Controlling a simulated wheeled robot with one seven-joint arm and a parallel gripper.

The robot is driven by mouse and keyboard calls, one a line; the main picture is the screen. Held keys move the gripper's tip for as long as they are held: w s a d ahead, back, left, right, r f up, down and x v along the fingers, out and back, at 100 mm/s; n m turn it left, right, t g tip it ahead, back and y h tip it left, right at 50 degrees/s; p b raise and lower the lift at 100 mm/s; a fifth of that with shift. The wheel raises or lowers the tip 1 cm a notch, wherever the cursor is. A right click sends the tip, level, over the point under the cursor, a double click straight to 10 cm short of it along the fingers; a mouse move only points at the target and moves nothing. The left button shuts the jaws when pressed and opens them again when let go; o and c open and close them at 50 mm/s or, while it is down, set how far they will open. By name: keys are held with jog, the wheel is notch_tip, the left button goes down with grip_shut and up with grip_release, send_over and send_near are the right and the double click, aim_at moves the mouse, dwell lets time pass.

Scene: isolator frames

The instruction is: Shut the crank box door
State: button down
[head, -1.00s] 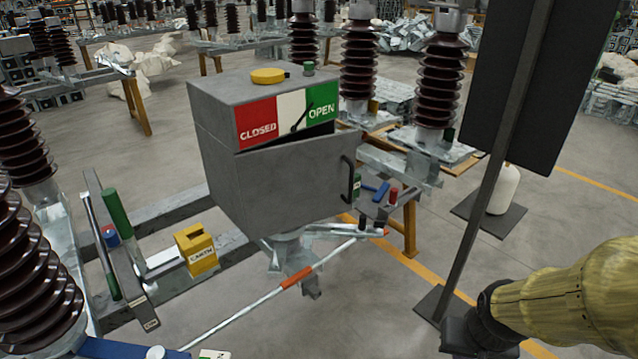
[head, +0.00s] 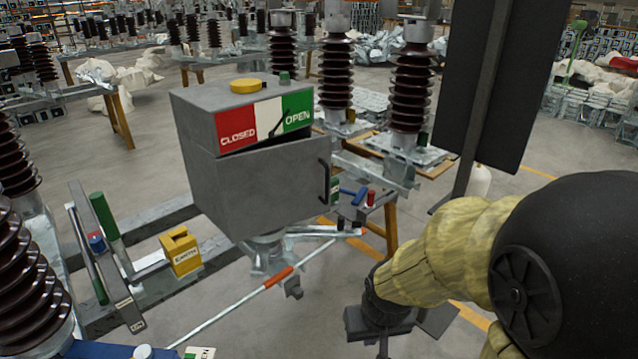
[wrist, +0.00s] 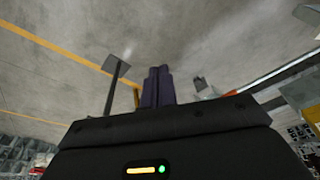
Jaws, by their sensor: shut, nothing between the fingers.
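The grey crank box (head: 195,140) stands on a steel mount at the centre of the head view, with a red, white and green CLOSED/OPEN label (head: 263,124) across its upper front. Its grey door (head: 265,190) is ajar. A dark wedge-shaped gap shows along the door's top edge, under the label. A black bar handle (head: 323,180) is on the door's right side. My gripper (head: 383,347) is low, to the right of the box and apart from the door and handle. In the wrist view its two dark fingers (wrist: 158,86) are together and empty, over the floor.
A dark panel on a post (head: 485,85) stands right of the box, near my arm. A striped rod (head: 275,277) slants below the box. A yellow EARTH box (head: 181,251) and green-handled levers (head: 104,216) stand at left. Brown insulators (head: 411,90) rise behind.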

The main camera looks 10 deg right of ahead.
jog(key=w+d+r+n+t+y+p, duration=0.1)
jog(key=w+r+t+y, duration=0.1)
jog(key=w, duration=0.7)
jog(key=w+d+r+n+t+y+p, duration=0.1)
jog(key=w+d+r+t+y, duration=0.1)
jog(key=w+r+t, duration=0.2)
jog(key=w+d+r+n+t+y+p, duration=0.1)
jog(key=w+r+n+t+y, duration=0.1)
jog(key=w+t, duration=0.6)
jog(key=shift+w+d+r, duration=0.4)
jog(key=shift+w+r, duration=0.4)
jog(key=shift+w, duration=2.2)
jog(key=p+x, duration=0.4)
jog(key=x, duration=1)
jog(key=shift+a+r, duration=0.15)
